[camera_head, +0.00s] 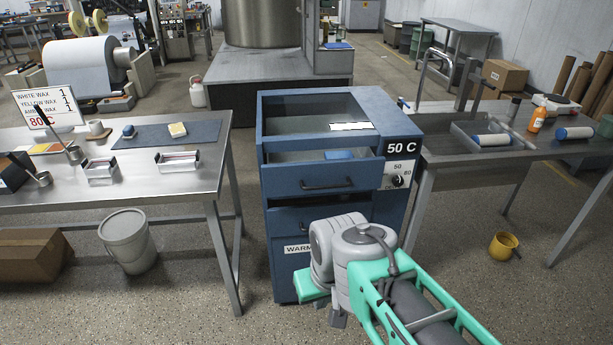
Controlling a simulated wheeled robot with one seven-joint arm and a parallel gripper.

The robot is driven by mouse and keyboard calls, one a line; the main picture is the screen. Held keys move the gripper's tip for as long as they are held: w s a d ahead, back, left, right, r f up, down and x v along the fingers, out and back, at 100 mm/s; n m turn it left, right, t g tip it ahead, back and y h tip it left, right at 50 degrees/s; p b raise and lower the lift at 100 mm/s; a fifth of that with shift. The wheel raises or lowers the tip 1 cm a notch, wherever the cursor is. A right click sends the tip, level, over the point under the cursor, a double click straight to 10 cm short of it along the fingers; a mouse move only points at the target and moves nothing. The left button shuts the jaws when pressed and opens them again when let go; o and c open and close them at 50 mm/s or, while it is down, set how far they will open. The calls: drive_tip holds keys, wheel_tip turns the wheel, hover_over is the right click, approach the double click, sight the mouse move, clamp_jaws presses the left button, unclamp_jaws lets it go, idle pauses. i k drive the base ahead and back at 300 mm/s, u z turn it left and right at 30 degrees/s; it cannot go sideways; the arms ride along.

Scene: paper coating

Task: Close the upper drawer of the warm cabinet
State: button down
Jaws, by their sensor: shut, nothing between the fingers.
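The warm cabinet (391,215) is a blue unit in the middle, with a "50 C" sign and a dial at its upper right. Its upper drawer (280,181) stands pulled out toward me; its inside and a blue item (339,154) show behind the front panel. A dark bar handle (327,184) is on the drawer front. A lower drawer front (287,222) sits beneath, partly hidden by my arm. My gripper (338,319) is low in front of the cabinet, below the upper drawer and apart from its handle. It is shut and empty, mostly hidden behind my wrist.
A steel table (215,150) with metal moulds and a dark mat stands left of the cabinet. A steel bench (430,153) with a tray and rollers stands to the right. A white bucket (128,240) and a yellow pot (503,246) are on the floor.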

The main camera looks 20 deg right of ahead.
sight(300, 172)
drive_tip(key=u, duration=0.55)
drive_tip(key=i, duration=0.95)
drive_tip(key=z, duration=0.35)
